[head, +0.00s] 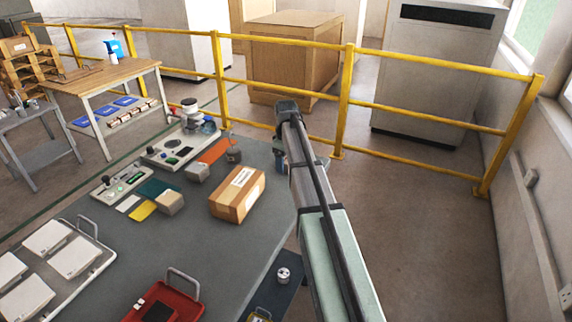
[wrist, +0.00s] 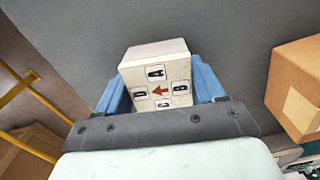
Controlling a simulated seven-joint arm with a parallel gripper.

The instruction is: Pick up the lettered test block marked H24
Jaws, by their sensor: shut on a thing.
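My gripper (wrist: 160,95) has blue fingers shut on a pale block (wrist: 154,52), one on each side, in the wrist view. The face towards the camera carries small lettered squares around a red arrow; I can make out no H24 on it. Grey surface shows behind the block; I cannot tell whether the block touches it. In the head view my gripper (head: 281,163) is at the table's far right edge, mostly hidden by my arm, and the held block cannot be made out there.
A cardboard box (head: 238,195) lies left of my gripper on the grey table (head: 150,250). A red tray (head: 165,302) is at the front. Yellow railing (head: 410,108) runs behind.

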